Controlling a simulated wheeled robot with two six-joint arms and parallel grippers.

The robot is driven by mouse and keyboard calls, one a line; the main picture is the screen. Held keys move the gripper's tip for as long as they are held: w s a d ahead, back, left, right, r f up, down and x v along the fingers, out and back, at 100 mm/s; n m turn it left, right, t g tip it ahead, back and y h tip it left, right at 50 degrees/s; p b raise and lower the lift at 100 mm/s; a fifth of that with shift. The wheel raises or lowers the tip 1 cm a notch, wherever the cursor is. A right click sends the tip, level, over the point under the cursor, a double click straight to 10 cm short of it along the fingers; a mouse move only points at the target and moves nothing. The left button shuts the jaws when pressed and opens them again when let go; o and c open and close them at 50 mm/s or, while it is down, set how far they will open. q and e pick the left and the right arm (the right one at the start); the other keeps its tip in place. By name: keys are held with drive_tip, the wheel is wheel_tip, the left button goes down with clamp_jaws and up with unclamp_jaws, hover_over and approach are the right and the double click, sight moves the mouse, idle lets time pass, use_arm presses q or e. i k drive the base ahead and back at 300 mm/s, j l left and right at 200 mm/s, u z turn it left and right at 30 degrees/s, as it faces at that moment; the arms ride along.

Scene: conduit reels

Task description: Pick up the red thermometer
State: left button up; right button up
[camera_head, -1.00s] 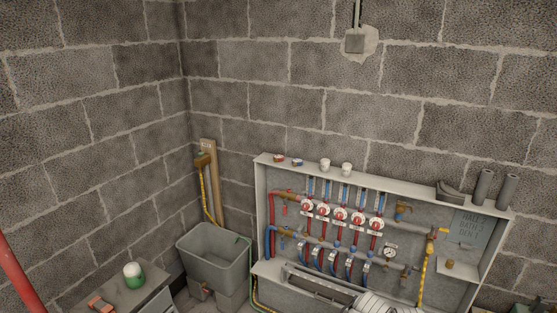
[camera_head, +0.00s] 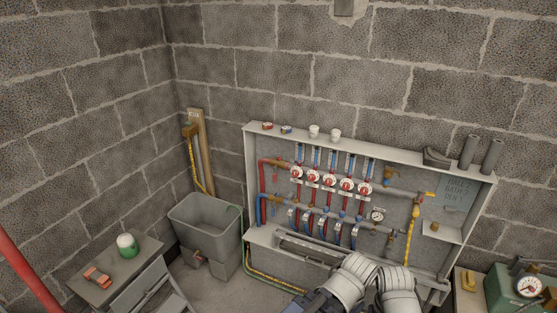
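A small round red-and-white item (camera_head: 267,126) lies on top of the grey manifold cabinet at its left end. It may be the red thermometer, but it is too small to be sure. A similar blue-and-white item (camera_head: 286,129) lies just right of it. Inside the cabinet (camera_head: 470,213), several red-and-white round fittings (camera_head: 313,176) sit in a row on the upper pipe. White ribbed parts of my arms show at the bottom centre, in front of the cabinet's lower edge. Neither gripper's fingers can be seen.
Two white cups (camera_head: 314,131) and dark pipe pieces (camera_head: 471,152) also stand on the cabinet top. A grey tub (camera_head: 206,225) stands left of it. A bench (camera_head: 140,265) at lower left holds a green-and-white jar (camera_head: 127,245). A green gauge box (camera_head: 505,290) is at lower right.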

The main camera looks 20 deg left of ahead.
sight(267, 125)
drive_tip(key=i+j, duration=1.95)
drive_tip(key=k+j+u, duration=0.05)
drive_tip(key=j, duration=0.15)
